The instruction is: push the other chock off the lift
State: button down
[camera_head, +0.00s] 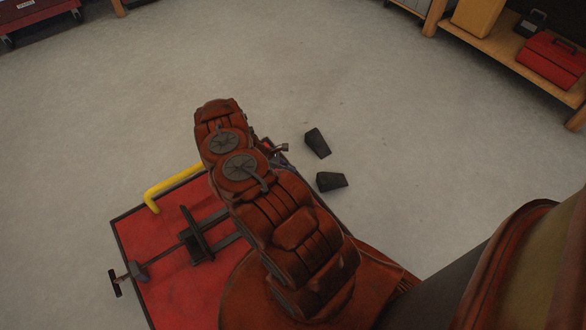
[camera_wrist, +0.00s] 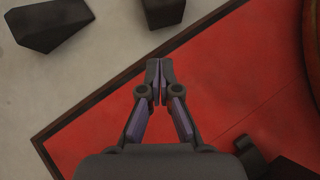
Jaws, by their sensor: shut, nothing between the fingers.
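Two black wedge-shaped chocks lie on the grey floor just right of the lift in the head view: one chock (camera_head: 317,142) farther off, the other chock (camera_head: 331,181) nearer the platform edge. Both also show at the top of the wrist view, one chock at left (camera_wrist: 50,22) and one chock in the middle (camera_wrist: 163,12). The red lift (camera_head: 175,262) has a dark rim; its deck (camera_wrist: 235,75) fills much of the wrist view. My gripper (camera_wrist: 158,76) is shut and empty, over the deck near that rim. My arm hides it in the head view.
A yellow bar (camera_head: 172,186) rises at the lift's far edge. A black wheel holder (camera_head: 197,240) stands on the deck. A wooden shelf (camera_head: 500,45) with a red toolbox (camera_head: 552,60) is at upper right. The floor beyond the chocks is clear.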

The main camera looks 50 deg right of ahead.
aim_at(318, 178)
jog(key=b+x, duration=0.2)
jog(key=x, duration=0.6)
jog(key=shift+a, duration=0.1)
jog(key=shift+s+d+b, duration=0.5)
jog(key=shift+s+d, duration=0.15)
jog(key=shift+s, duration=0.05)
jog(key=shift+s+d+r, duration=0.15)
jog(key=shift+s+d, duration=0.5)
jog(key=shift+s, duration=0.05)
